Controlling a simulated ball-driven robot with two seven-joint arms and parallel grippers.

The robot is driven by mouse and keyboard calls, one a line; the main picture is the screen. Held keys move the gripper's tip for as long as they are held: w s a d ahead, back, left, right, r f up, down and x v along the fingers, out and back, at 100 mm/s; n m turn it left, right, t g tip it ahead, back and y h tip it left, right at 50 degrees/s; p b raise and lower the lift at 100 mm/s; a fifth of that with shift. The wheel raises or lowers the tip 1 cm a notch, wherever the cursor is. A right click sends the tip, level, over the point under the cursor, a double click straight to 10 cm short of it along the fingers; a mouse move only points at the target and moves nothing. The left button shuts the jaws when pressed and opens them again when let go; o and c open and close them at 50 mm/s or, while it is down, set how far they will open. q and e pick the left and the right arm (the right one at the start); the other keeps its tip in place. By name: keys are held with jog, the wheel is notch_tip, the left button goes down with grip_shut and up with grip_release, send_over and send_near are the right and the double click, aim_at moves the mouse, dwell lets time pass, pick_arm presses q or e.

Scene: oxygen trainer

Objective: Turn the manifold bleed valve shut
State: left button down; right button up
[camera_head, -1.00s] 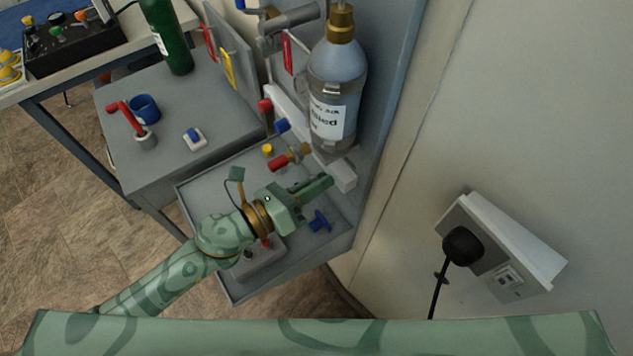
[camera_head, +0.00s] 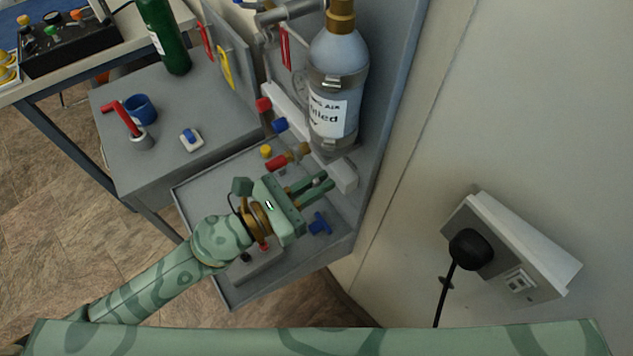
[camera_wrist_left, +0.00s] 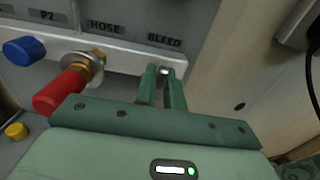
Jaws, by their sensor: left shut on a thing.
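The manifold (camera_head: 344,176) is a pale bar on the grey panel; it also shows in the left wrist view (camera_wrist_left: 118,52). Its right end carries the printed label BLEED (camera_wrist_left: 164,42). My left gripper (camera_head: 323,180) is at that end, under the label, with its two green fingers (camera_wrist_left: 163,78) shut on the bleed valve. Only a small pale bit of the valve (camera_wrist_left: 164,71) shows between the fingertips; the rest is hidden, so its angle cannot be told. My right gripper is not in view.
A red-handled hose valve (camera_wrist_left: 62,88) and a blue knob (camera_wrist_left: 24,50) sit left of the fingers. A loose blue tee handle (camera_head: 319,223) lies on the grey tray (camera_head: 205,190) below my gripper.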

pick_arm(q)
jog(key=shift+f, duration=0.2)
jog(key=c, duration=1.5)
grip_release()
jog(key=shift+r, duration=0.1)
jog(key=shift+a, duration=0.1)
